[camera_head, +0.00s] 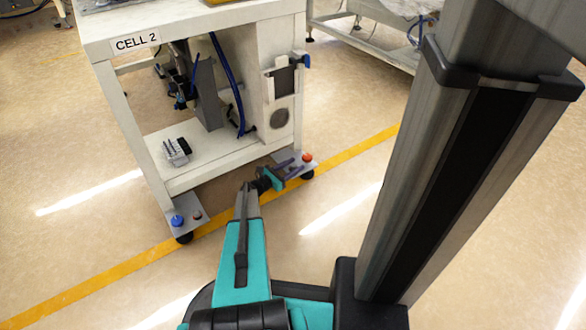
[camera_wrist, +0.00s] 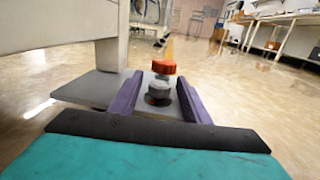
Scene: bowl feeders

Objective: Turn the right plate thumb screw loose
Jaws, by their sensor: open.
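The right plate (camera_head: 285,158) is a grey foot plate at the lower right corner of the CELL 2 table; it also shows in the wrist view (camera_wrist: 88,86). An orange-red round knob (camera_wrist: 164,67) stands on its far part and shows in the head view (camera_head: 307,157). A smaller grey round knob (camera_wrist: 159,91) stands nearer. I cannot tell for sure which is the thumb screw. My gripper (camera_head: 290,167) is open, low at the plate. In the wrist view its purple fingers (camera_wrist: 159,80) lie either side of the grey knob, with the orange-red knob just beyond the tips.
The left plate (camera_head: 190,208) carries a blue knob (camera_head: 178,221) and a small reddish one. A white table leg (camera_wrist: 110,60) rises left of my fingers. The lower shelf (camera_head: 205,160) holds a grey part (camera_head: 176,151). The floor right of the plate is clear.

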